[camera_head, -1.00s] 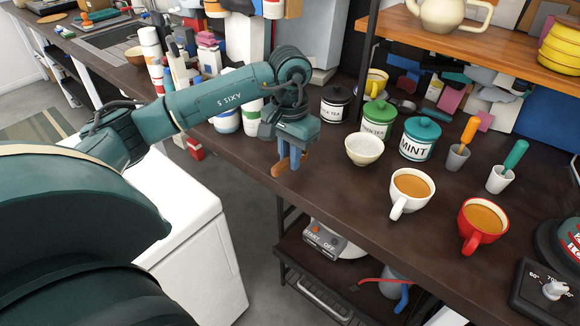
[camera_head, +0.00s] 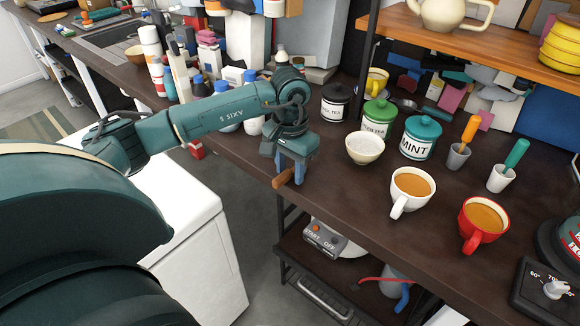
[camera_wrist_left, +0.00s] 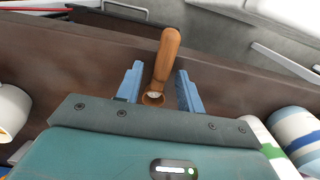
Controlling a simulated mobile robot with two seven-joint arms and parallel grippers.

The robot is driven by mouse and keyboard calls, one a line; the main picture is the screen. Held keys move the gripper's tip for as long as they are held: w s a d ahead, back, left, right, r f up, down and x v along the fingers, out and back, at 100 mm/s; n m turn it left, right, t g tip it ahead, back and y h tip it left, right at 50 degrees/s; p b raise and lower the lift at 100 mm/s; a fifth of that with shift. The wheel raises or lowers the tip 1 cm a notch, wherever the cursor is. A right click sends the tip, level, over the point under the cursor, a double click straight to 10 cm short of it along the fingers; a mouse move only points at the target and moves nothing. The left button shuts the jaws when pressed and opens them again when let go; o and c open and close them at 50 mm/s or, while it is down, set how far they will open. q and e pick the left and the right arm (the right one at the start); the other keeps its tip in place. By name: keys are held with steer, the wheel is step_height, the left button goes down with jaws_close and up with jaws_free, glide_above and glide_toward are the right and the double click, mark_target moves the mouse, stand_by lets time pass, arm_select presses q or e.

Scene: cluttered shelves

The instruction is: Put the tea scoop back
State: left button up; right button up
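The tea scoop (camera_head: 283,179), with an orange-brown wooden handle, is at the counter's front edge. In the left wrist view its handle (camera_wrist_left: 167,55) points toward the counter edge, with a small round end nearest my palm. My left gripper (camera_head: 291,178) points down over it. In the left wrist view its blue fingers (camera_wrist_left: 158,78) stand on either side of the scoop, with a visible gap. Beyond it are a black-lidded tea jar (camera_head: 336,102), a green-lidded jar (camera_head: 377,122) and a teal-lidded MINT jar (camera_head: 420,139). My right gripper is out of view.
A cream bowl (camera_head: 365,148) stands right of my gripper. A white cup (camera_head: 410,192) and a red cup (camera_head: 483,223) hold brown drink farther right. Bottles (camera_head: 228,108) crowd the counter to the left. Bare counter (camera_head: 345,195) lies in front of the bowl.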

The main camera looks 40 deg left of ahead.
mark_target(290, 169)
arm_select(q)
step_height(290, 169, up, 12)
steer(key=shift+r, duration=0.2)
stand_by(0.4)
steer(key=shift+f, duration=0.1)
stand_by(0.4)
